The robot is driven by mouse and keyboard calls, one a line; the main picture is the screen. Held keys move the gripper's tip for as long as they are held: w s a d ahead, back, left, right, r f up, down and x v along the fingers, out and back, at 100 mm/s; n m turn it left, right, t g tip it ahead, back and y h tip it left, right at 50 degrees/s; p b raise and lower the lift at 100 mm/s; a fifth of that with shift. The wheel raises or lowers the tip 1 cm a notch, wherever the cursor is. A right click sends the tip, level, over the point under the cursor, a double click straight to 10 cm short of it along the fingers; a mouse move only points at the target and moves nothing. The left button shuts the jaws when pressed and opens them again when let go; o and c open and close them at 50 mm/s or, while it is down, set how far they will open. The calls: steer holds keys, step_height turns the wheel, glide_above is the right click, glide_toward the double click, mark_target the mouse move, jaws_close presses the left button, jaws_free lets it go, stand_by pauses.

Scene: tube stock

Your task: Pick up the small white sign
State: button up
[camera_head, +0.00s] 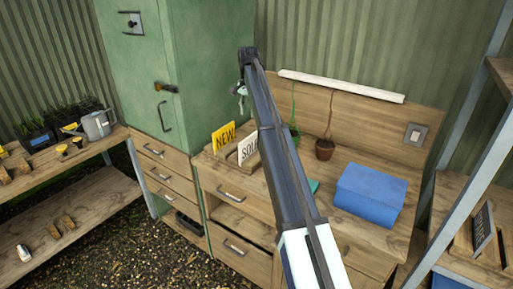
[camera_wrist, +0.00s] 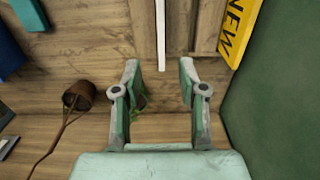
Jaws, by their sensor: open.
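The small white sign (camera_head: 248,149) stands upright in a wooden holder (camera_head: 231,157) on the desk, with dark letters on its face. My arm hides its right part in the head view. In the wrist view the white sign (camera_wrist: 161,32) shows edge-on as a thin white strip, its near end about level with and between my fingertips. My gripper (camera_wrist: 160,66) is open and empty, pointing down from above. In the head view my gripper (camera_head: 240,97) hangs small above the desk, above the sign. A yellow NEW sign (camera_head: 223,137) stands to the left of the white one.
A brown pot (camera_head: 324,149) with a bare stem and a green plant (camera_head: 294,120) stand near the desk's back. A blue box (camera_head: 369,193) lies to the right. A tall green cabinet (camera_head: 200,70) rises close on the left. Shelves stand at both sides.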

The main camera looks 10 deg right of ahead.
steer(key=p, duration=0.4)
glide_toward(249, 144)
steer(key=f, duration=0.3)
steer(key=w+f, duration=0.1)
steer(key=f, duration=0.1)
steer(key=shift+d+f, duration=0.15)
steer(key=shift+d, duration=0.05)
steer(key=shift+w+f+p, duration=0.1)
steer(key=shift+f+p, duration=1.1)
steer(key=shift+f, duration=1.45)
jaws_close()
